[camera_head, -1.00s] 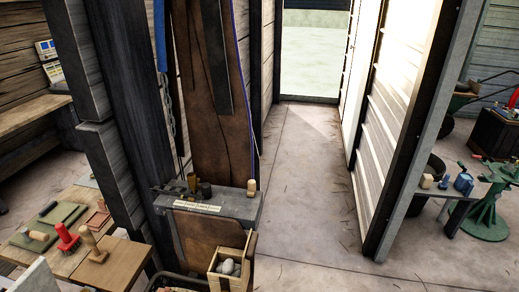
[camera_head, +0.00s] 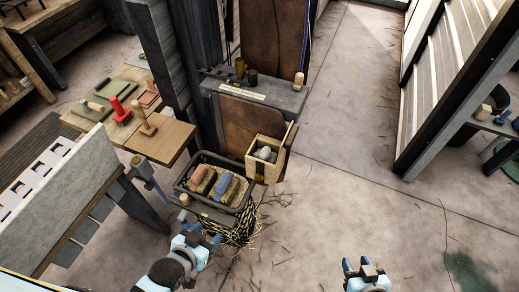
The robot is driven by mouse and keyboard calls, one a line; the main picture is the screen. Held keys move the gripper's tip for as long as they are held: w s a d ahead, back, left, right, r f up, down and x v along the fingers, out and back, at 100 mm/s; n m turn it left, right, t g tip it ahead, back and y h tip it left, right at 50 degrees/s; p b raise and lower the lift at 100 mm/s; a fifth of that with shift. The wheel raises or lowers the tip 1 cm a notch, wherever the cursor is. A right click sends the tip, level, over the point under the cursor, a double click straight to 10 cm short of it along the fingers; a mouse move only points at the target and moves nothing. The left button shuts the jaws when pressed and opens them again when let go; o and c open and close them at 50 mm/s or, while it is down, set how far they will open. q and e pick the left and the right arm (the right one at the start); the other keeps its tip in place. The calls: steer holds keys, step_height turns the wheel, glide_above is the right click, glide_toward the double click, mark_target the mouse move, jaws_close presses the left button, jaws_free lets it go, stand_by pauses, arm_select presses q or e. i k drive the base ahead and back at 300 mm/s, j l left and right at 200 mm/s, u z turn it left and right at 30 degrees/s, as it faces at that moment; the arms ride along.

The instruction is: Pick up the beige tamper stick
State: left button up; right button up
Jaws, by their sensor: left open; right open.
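A beige, upright wooden stick on a flat base, which looks like the tamper stick (camera_head: 145,121), stands on a wooden board at the left. A similar red tool (camera_head: 119,110) stands just left of it. My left gripper (camera_head: 200,232) is open at the bottom, in front of the dark basket and to the right of and nearer than the stick. My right gripper (camera_head: 364,265) is open and empty over the bare floor, far from the stick. Neither gripper touches the stick.
A dark wire basket (camera_head: 240,232) holds a tray of brushes between my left gripper and the ledge. A wooden box (camera_head: 252,168) with grey stones is beside it. A pale slotted rack (camera_head: 50,190) stands at front left. The floor (camera_head: 340,190) to the right is open.

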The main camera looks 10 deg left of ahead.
mark_target(148, 130)
steer(key=u, duration=1.35)
steer(key=i+j, duration=0.1)
steer(key=j, duration=0.35)
steer(key=i+j+z, duration=0.15)
steer(key=j, duration=0.3)
steer(key=k, duration=0.05)
